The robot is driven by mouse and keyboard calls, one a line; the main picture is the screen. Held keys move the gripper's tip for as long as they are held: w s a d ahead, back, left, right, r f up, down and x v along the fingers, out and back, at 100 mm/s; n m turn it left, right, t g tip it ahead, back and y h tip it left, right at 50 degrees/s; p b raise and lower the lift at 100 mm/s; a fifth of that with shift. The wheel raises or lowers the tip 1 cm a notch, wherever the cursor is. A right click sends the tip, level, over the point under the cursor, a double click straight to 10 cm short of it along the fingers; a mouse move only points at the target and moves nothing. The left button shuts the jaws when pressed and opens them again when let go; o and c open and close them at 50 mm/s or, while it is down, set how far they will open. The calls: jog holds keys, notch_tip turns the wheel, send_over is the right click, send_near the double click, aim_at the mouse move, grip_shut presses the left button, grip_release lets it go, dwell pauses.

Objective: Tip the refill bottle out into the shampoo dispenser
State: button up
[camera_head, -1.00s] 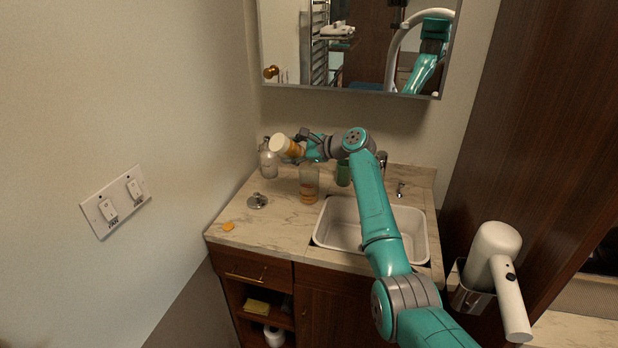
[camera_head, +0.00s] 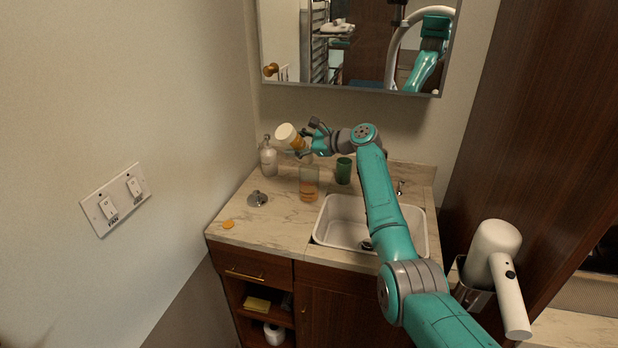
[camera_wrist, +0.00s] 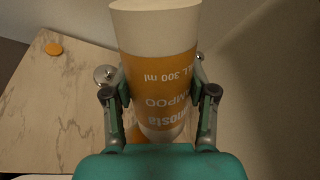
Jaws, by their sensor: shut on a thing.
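My gripper (camera_head: 306,146) is shut around the refill bottle, which is white with an orange label; it also shows in the wrist view (camera_wrist: 158,75). The refill bottle (camera_head: 287,134) is tilted, its broad white base up and to the left. Its label print is upside down in the wrist view, and its narrower end is partly hidden by my gripper. The clear shampoo dispenser (camera_head: 309,180) stands upright on the counter below my gripper, with amber liquid in its lower part. Whether liquid is flowing cannot be seen. The dispenser's pump head (camera_head: 257,200) lies apart on the counter.
An orange cap (camera_head: 228,224) lies near the counter's front left. A white pump bottle (camera_head: 268,158) stands at the back left, and a green cup (camera_head: 343,170) right of the dispenser. The sink (camera_head: 345,225) is to the right. The front left counter is mostly clear.

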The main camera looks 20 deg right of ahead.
jog(key=shift+s+a+f+n+h, duration=0.15)
jog(key=shift+a+f+n, duration=0.1)
jog(key=shift+a, duration=0.1)
jog(key=shift+s+a+f+n+h, duration=0.1)
jog(key=shift+s+a+n+h, duration=0.05)
jog(key=shift+a+n, duration=0.15)
jog(key=shift+s+a+f+n, duration=0.1)
jog(key=shift+a+f+n, duration=0.1)
jog(key=shift+n, duration=0.05)
jog(key=shift+d+h, duration=0.15)
jog(key=shift+h, duration=0.15)
dwell(0.3)
